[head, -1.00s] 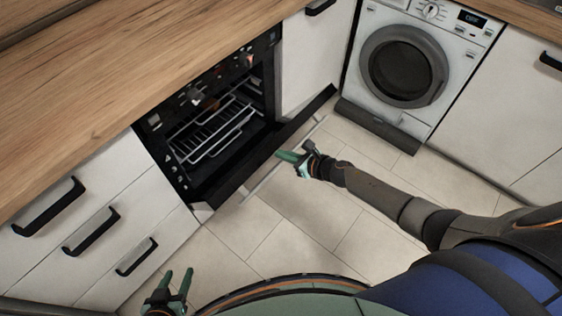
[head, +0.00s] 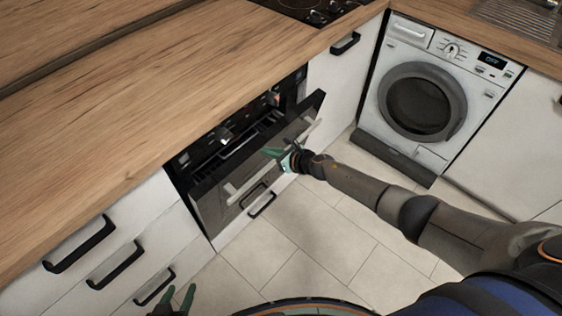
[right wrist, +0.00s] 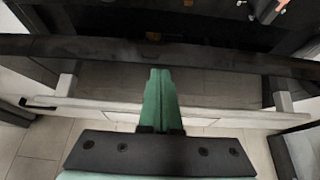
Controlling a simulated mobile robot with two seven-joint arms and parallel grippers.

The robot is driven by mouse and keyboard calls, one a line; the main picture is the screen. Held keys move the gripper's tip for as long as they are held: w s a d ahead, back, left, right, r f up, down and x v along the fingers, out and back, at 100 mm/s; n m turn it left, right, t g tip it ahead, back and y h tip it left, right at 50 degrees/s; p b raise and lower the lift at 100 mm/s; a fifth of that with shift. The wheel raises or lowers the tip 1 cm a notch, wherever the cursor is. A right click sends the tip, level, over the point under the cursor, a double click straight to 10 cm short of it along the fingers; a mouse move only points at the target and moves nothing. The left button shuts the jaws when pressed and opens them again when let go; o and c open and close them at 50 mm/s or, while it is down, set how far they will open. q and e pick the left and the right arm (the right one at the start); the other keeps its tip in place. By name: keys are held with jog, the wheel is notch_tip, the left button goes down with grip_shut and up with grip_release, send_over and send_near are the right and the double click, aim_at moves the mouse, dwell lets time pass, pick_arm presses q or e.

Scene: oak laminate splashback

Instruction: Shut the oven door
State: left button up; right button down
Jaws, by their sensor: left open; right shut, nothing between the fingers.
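The oven door (head: 215,206) stands partly open in the head view, tilted outward with its top edge away from the dark oven opening (head: 222,150). Its pale bar handle (head: 247,180) runs along the outer face. My right gripper (head: 276,154) is shut and empty, at the door's upper edge near the handle. In the right wrist view its green fingers (right wrist: 160,92) lie together across the door handle (right wrist: 92,112) and point at the door's top edge; contact is hard to tell. My left gripper (head: 178,297) is open and empty at the bottom left, away from the door.
White drawers (head: 110,248) with black handles are left of the oven. A white cabinet (head: 338,85) and a washing machine (head: 425,95) stand to the right. The wooden worktop (head: 170,95) overhangs the oven. The tiled floor (head: 310,225) in front is clear.

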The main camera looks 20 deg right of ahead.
aim_at(254, 142)
jog(key=shift+g, duration=0.4)
jog(key=w+a, duration=0.1)
jog(key=w, duration=0.1)
jog(key=w+a+r, duration=0.1)
jog(key=w+a, duration=0.1)
jog(key=shift+w+a+r+h, duration=0.1)
jog(key=shift+w+r+h, duration=0.15)
jog(key=shift+w, duration=0.25)
jog(key=shift+w+a+r+h, duration=0.1)
jog(key=shift+w+r+h, duration=0.15)
jog(key=shift+w, duration=0.2)
jog(key=shift+d, duration=0.1)
